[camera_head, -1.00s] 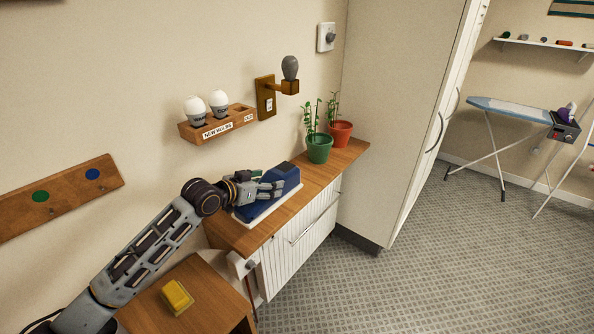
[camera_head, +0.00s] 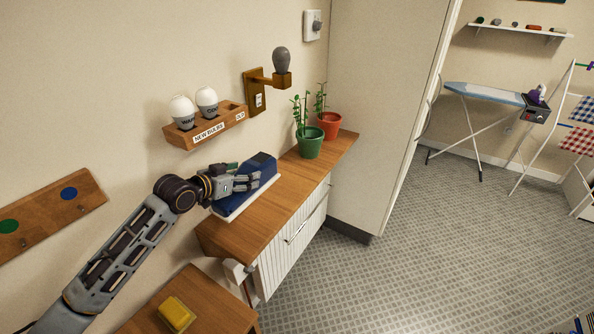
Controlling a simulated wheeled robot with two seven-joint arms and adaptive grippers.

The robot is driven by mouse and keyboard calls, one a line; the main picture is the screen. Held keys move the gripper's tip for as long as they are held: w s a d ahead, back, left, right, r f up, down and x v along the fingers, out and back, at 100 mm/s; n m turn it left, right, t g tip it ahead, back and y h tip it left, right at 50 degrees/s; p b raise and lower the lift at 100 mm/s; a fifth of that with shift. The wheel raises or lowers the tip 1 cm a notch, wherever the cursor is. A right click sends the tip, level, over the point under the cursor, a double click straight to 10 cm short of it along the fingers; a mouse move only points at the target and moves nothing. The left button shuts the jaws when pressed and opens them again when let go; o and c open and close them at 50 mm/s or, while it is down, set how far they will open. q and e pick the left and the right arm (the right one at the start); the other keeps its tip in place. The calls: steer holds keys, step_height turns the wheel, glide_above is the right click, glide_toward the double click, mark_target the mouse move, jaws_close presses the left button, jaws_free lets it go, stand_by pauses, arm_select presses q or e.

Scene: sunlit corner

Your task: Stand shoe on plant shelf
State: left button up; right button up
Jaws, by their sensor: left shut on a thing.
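A blue shoe with a white sole (camera_head: 258,178) is at the left end of a wooden-topped shelf (camera_head: 262,221) with a white ribbed front. My left gripper (camera_head: 246,182) is shut on the shoe from its near left side. The sole is low over the wooden top; I cannot tell whether it touches. A green pot (camera_head: 310,146) and a red pot (camera_head: 329,127) with plants stand at the far end of the same top. My right gripper is not in view.
A bulb rack (camera_head: 207,130) and a lamp bracket (camera_head: 256,91) are on the wall above. A lower wooden table (camera_head: 215,305) with a yellow block (camera_head: 176,314) is at the near left. Bare wood lies between shoe and pots. An ironing board (camera_head: 484,93) stands far right.

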arm_select(q)
steer(key=shift+f+p, duration=0.35)
steer(key=shift+f, duration=2.75)
steer(key=shift+f, duration=1.85)
steer(key=shift+f, duration=0.1)
steer(key=o, duration=1.2)
